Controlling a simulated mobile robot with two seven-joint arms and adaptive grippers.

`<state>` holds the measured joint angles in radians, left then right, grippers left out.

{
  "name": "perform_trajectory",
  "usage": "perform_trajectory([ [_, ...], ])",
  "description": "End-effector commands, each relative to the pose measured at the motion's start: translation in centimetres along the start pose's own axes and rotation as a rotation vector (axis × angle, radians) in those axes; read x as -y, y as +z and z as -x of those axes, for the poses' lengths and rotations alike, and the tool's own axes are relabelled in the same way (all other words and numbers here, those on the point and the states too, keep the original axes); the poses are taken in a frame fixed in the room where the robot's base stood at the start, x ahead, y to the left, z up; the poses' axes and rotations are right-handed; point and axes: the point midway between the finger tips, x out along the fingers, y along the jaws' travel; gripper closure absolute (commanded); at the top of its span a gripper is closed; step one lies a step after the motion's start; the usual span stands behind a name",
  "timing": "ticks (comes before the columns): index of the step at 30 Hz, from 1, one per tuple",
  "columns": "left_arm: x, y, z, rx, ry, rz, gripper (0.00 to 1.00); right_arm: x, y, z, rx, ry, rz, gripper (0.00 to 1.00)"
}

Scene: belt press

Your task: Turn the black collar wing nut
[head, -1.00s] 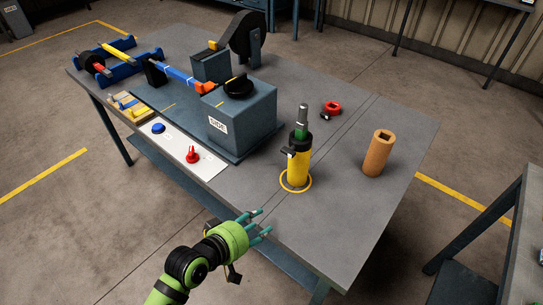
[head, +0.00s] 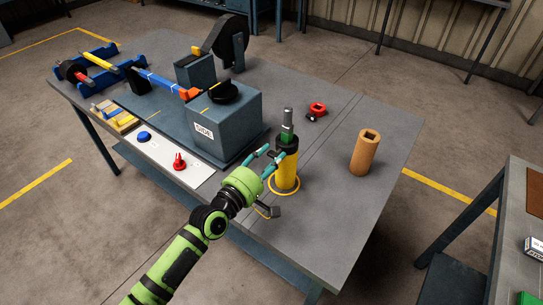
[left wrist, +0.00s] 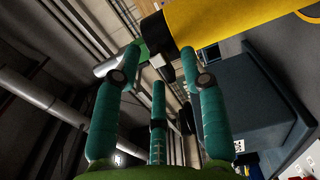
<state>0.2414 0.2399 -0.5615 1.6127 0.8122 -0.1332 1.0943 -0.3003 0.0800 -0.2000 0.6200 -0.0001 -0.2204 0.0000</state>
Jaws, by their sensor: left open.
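The yellow cylinder (head: 287,177) stands upright on the table inside a yellow ring mark. It has a black collar (head: 288,143) near its top, with a green and grey shaft rising from it. In the left wrist view the black collar (left wrist: 157,33) shows at the top, with a small dark wing nut (left wrist: 165,73) beside it. My left gripper (head: 270,158) is at the left side of the collar, open. In the left wrist view its fingertips (left wrist: 162,58) lie either side of the nut; I cannot tell whether they touch it. My right gripper is not in view.
A grey-blue press block (head: 228,125) stands left of the cylinder. A white panel (head: 155,160) carries a blue button and a red knob. The table's front right is clear.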

Motion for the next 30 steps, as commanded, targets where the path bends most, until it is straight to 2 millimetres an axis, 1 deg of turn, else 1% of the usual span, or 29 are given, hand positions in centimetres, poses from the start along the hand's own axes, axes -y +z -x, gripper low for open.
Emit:
perform_trajectory([
  [3,-0.03,-0.01,-0.68,0.000,0.000,-0.001,0.57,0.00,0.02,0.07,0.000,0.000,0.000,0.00],
  [11,0.04,0.01,-0.76,0.000,-0.001,-0.001,0.57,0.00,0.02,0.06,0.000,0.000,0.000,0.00],
  [12,0.04,0.01,-0.75,0.000,-0.001,-0.001,0.73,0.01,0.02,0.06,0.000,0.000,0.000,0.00],
  [14,0.04,0.01,-0.75,0.000,-0.001,-0.001,0.97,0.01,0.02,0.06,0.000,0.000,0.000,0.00],
  [15,0.04,0.01,-0.74,0.000,-0.001,-0.001,1.00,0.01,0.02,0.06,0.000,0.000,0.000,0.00],
  [23,0.03,0.00,-0.73,0.000,-0.001,-0.007,1.00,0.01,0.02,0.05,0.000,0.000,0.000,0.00],
  [30,0.02,0.05,-0.73,0.000,0.000,-0.080,1.00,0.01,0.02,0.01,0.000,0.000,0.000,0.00],
])
